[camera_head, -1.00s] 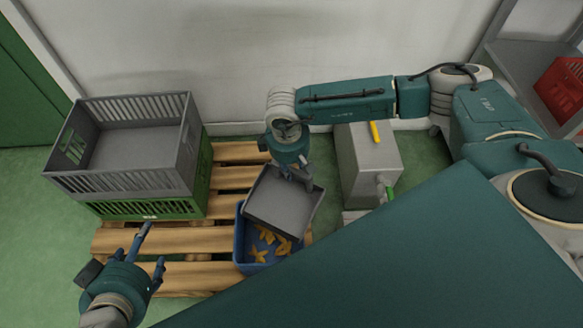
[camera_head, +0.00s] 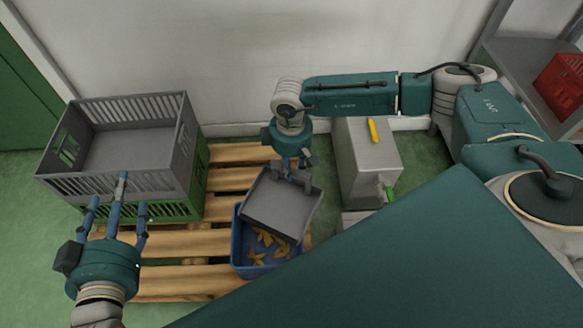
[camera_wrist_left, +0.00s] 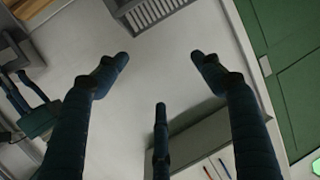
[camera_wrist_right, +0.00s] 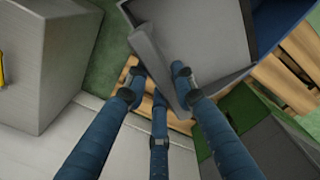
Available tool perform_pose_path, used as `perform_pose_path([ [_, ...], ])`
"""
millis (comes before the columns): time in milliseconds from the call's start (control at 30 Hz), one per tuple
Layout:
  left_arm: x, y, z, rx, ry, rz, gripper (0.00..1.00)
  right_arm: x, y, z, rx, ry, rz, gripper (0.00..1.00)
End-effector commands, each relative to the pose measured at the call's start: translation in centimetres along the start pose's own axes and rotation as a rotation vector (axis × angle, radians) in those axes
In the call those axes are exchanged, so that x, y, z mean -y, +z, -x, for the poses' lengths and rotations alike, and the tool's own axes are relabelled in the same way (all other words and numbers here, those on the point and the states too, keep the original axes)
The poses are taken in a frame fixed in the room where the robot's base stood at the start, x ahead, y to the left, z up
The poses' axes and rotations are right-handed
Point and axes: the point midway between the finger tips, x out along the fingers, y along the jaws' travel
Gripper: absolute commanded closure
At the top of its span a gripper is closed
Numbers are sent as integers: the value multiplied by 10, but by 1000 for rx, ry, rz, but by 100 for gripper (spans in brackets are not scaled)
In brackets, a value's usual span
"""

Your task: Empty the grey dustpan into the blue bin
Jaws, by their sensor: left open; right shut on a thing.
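The grey dustpan (camera_head: 280,205) is tilted over the blue bin (camera_head: 237,240), its pan empty in the head view. Several yellow-orange leaf-like pieces (camera_head: 266,240) lie in the bin. My right gripper (camera_head: 293,172) is shut on the dustpan at its wall side, and the right wrist view shows my right gripper's fingers (camera_wrist_right: 158,92) around its grey handle (camera_wrist_right: 157,62). My left gripper (camera_head: 118,205) is open and empty in front of the crates, and its spread fingers (camera_wrist_left: 158,80) show in the left wrist view.
A grey crate (camera_head: 115,184) sits on a green crate (camera_head: 185,211) at the left of the wooden pallet (camera_head: 195,243). A grey box-shaped machine (camera_head: 370,165) with a yellow handle (camera_head: 372,130) stands right of the dustpan. A red box (camera_head: 560,85) is on the right shelf.

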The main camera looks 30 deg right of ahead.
Motion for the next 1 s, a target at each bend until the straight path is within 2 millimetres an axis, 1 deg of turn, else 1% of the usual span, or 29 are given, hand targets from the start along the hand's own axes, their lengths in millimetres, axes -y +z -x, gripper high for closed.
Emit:
perform_pose_path([
  [333, -5, -39, -1, -173, 11, 2, 32, -4, -1, -5, -5, -36, -2, 100],
  [400, -4, -32, -1, -131, 8, 2, 32, -4, -2, 0, -5, -35, 0, 100],
  [667, 0, -1, 0, 1, 0, 0, 32, -4, -2, 8, -5, -35, 0, 100],
  [1000, 5, 39, 10, 173, -10, 0, 32, -4, -1, 19, -5, -35, 0, 100],
])
